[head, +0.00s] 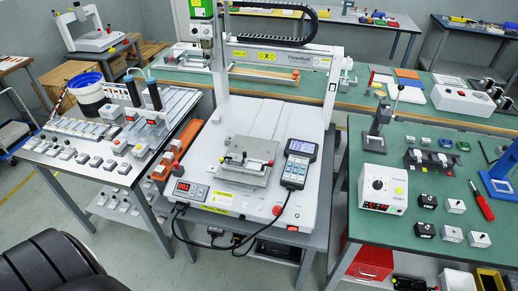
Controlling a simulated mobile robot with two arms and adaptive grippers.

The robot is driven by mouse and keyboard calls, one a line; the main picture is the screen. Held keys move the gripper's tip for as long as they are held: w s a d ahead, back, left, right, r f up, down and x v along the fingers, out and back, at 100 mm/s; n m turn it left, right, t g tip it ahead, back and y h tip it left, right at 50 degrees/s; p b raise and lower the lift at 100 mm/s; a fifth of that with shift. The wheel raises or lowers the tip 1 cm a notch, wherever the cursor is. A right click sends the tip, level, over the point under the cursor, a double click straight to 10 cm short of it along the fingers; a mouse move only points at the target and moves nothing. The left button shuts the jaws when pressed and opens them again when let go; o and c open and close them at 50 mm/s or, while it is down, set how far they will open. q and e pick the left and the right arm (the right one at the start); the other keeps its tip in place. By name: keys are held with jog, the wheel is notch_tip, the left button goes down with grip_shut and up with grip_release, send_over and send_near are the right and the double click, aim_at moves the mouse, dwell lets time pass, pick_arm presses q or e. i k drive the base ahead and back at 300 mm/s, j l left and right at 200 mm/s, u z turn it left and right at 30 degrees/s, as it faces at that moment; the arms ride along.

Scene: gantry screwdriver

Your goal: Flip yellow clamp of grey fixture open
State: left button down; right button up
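The grey fixture (247,177) is a flat plate assembly on the white bed of the gantry screwdriver machine (262,112), near the middle of the head view. Neither of my grippers is in view.
A handheld pendant (298,164) lies right of the fixture, its black cable looping over the front edge. An orange tool (176,150) lies left of the bed. The gantry beam (265,55) spans above and behind. Tables with parts stand either side.

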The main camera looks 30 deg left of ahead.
aim_at(222, 160)
jog(key=u, duration=1.25)
